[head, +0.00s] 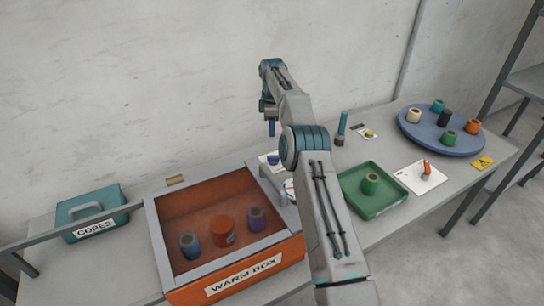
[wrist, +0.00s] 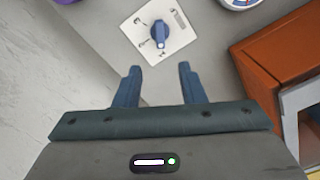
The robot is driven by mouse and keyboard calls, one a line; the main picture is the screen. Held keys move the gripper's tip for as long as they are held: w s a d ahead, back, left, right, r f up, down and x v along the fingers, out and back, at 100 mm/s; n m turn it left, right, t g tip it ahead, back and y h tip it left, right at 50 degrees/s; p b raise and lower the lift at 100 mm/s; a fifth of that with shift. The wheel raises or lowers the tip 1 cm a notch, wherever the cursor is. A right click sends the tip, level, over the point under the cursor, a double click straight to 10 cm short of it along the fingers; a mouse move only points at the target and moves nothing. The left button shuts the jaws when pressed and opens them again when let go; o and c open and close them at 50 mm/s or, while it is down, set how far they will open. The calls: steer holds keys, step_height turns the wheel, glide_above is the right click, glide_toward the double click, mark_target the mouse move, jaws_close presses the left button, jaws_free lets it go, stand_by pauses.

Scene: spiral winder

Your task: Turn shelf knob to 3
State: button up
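A blue knob (wrist: 159,32) stands on a white plate (wrist: 140,40) with small marks around it. Its white pointer mark faces my gripper; the numbers are too small to read. In the head view this blue knob (head: 273,159) and its plate (head: 263,157) sit behind the warm box, partly hidden by my arm. My gripper (wrist: 160,68) is open and empty, its two blue fingers apart and short of the knob in the picture. In the head view my gripper (head: 270,128) points down above the plate. A red-orange knob (head: 427,167) stands on another white plate (head: 410,179) at the right.
The orange warm box (head: 292,251) holds several cores and also shows in the wrist view (wrist: 262,62). A round dial (wrist: 240,3) lies near the knob plate. A green tray (head: 378,212), a blue turntable (head: 412,132) and a teal cores box (head: 92,214) stand on the table.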

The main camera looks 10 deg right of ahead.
mark_target(272, 156)
step_height(272, 156, down, 14)
steer(key=shift+r, duration=0.2)
steer(key=shift+c, duration=0.3)
jaws_close()
